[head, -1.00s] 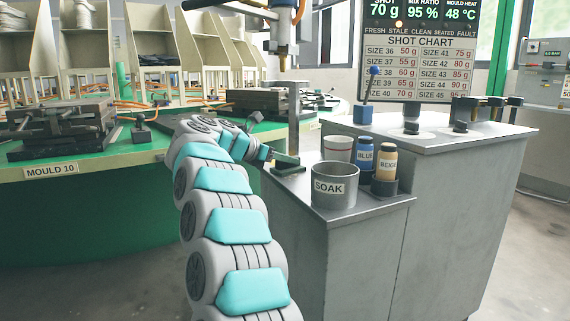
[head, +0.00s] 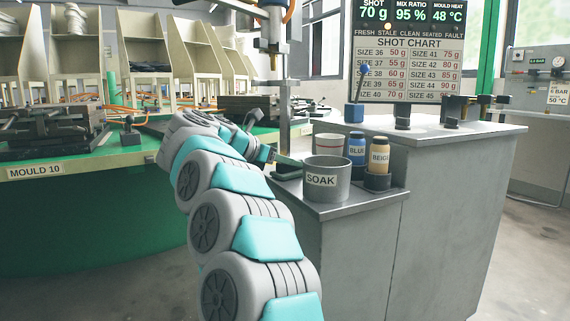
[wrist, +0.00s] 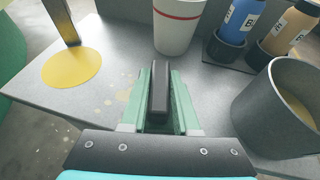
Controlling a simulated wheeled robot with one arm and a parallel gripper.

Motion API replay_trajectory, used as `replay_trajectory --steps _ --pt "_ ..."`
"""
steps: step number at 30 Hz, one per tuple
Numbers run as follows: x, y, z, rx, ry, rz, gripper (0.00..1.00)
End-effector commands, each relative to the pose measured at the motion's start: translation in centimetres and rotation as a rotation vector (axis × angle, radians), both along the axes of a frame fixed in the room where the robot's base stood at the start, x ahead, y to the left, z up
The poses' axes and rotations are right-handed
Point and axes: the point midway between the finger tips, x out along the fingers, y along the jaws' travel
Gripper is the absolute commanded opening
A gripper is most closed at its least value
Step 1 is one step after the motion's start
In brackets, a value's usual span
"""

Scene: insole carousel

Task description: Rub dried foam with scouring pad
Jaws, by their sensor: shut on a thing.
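In the head view my gripper (head: 268,156) is over the left end of the low grey bench, and the pad (head: 288,163) is a small dark green piece there. In the wrist view a round yellow foam patch (wrist: 72,66) lies on the bench, left of the pad and apart from it. Small pale specks (wrist: 108,97) dot the metal between patch and pad. The pad's underside is hidden, so I cannot tell whether it touches the bench.
A grey SOAK pot (head: 327,181) with liquid stands right of the pad. A white red-banded cup (wrist: 178,22), a blue bottle (head: 356,149) and a beige bottle (head: 378,156) stand behind. A metal post (wrist: 62,22) rises at the yellow patch. The green carousel (head: 80,165) is left.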

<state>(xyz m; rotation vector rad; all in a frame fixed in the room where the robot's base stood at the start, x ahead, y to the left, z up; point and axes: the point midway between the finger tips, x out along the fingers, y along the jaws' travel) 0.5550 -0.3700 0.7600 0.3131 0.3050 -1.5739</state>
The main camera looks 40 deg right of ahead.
Motion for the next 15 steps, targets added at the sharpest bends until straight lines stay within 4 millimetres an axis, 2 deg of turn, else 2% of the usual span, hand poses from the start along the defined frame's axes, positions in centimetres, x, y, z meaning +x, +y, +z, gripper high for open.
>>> replay_trajectory --steps 8,15 --pt "-0.4 0.2 -0.3 0.001 -0.001 0.002 0.0" --pt "0.7 -0.1 -0.4 0.003 0.002 0.001 0.0"
